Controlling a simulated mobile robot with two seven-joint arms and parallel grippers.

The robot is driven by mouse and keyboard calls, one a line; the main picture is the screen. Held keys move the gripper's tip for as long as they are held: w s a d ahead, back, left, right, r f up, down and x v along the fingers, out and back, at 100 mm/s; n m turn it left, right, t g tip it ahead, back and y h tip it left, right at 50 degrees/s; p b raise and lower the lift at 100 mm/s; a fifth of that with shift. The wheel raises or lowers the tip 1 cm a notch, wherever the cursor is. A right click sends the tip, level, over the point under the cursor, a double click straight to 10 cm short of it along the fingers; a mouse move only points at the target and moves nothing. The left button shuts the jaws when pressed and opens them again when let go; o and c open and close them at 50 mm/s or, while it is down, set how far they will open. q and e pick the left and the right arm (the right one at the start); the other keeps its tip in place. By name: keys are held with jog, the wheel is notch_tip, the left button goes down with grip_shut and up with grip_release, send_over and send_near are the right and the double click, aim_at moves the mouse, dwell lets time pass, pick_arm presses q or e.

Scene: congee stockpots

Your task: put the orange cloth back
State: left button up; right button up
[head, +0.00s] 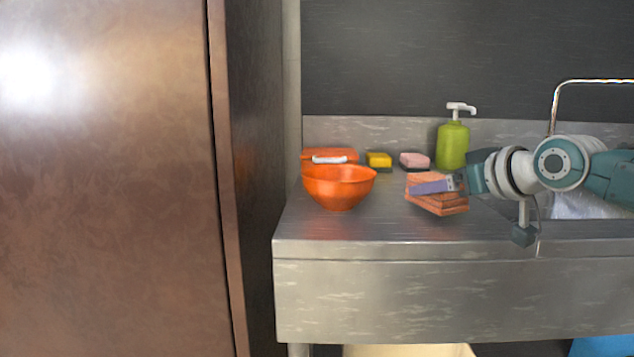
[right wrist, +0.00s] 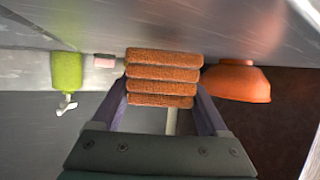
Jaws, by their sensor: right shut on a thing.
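The orange cloth (head: 447,204) is a folded, layered block over the steel counter, right of the orange bowl. My right gripper (head: 432,187) comes in from the right and is shut on it. In the right wrist view the cloth (right wrist: 162,76) shows as several stacked layers between the two fingers (right wrist: 160,105). It looks slightly tilted in the head view; I cannot tell whether it touches the counter. My left gripper is not in view.
An orange bowl (head: 339,187) stands left, before an orange container (head: 318,155). A yellow sponge (head: 379,160), a pink sponge (head: 413,160) and a green pump bottle (head: 453,146) line the back. The counter (head: 340,228) is clear between bowl and cloth. A sink with a tap (head: 553,105) is at right.

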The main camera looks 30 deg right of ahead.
jog(key=shift+f+b, duration=0.45)
jog(key=shift+f, duration=0.15)
jog(key=o, duration=1.4)
